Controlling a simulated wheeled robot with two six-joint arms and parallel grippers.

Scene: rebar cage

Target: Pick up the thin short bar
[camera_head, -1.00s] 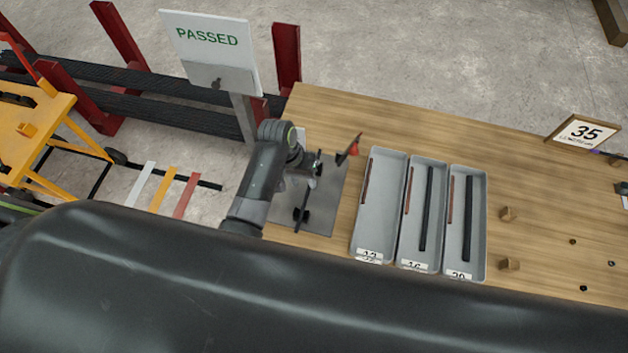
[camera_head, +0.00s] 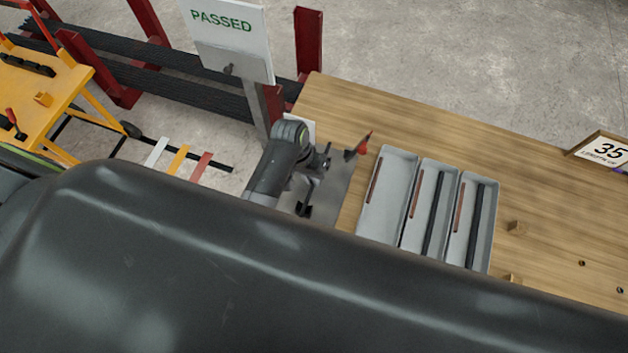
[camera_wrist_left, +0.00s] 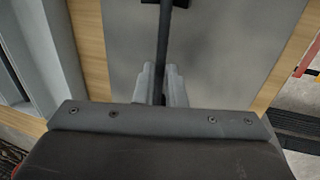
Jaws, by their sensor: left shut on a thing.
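My left gripper (camera_wrist_left: 160,88) is shut on a thin dark bar (camera_wrist_left: 163,42) in the left wrist view. The bar runs from between the fingers to the top of that view, where a dark block (camera_wrist_left: 166,2) sits at it. In the head view my left gripper (camera_head: 322,166) is over the grey plate (camera_head: 342,187) at the table's left end, small and partly hidden by its own arm. The bar's full length cannot be told. My right gripper is not in view.
Three grey trays (camera_head: 372,225) stand right of the plate, holding dark and reddish-brown bars. A red-tipped pointer (camera_head: 361,147) stands at the plate's edge. A "PASSED" sign (camera_head: 228,40) rises behind it.

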